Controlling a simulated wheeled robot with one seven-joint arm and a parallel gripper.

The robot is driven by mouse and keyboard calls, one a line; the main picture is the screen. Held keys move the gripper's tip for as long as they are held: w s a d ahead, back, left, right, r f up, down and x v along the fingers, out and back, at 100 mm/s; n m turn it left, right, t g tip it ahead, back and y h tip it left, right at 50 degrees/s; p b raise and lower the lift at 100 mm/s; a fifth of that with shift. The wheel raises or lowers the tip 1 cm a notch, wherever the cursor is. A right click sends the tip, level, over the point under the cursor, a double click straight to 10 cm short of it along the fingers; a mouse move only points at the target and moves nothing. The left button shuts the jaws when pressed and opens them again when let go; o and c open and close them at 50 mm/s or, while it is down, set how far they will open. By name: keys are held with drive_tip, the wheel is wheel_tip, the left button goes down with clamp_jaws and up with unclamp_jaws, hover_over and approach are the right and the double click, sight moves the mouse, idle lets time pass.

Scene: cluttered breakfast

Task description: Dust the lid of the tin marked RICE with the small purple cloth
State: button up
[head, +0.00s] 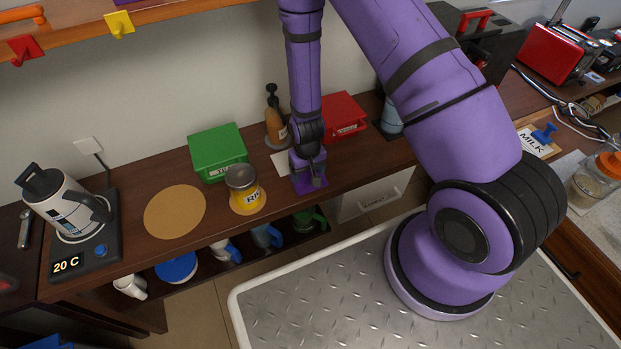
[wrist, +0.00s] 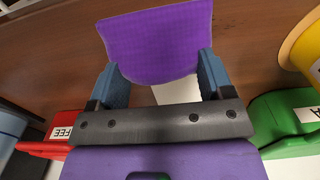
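The small purple cloth (head: 322,184) lies on the brown counter; it also shows in the wrist view (wrist: 160,40), with its near edge rounded. My gripper (head: 309,178) points down over the cloth. In the wrist view its two blue fingers (wrist: 162,80) stand wide apart, one at each side of the cloth; whether they touch it I cannot tell. The yellow tin (head: 241,205), with a grey lid (head: 241,176) and a partly visible label starting "RI", stands left of my gripper. Its edge shows at the right of the wrist view (wrist: 300,48).
A green tin (head: 216,147) stands behind the yellow one, with a round tan mat (head: 174,211) to its left. A red tin (head: 344,113), a pump bottle (head: 274,122) and a white card (head: 282,163) are near my gripper. A kettle (head: 65,203) stands far left.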

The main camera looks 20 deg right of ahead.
drive_tip(key=c, duration=0.3)
drive_tip(key=shift+r, duration=2.5)
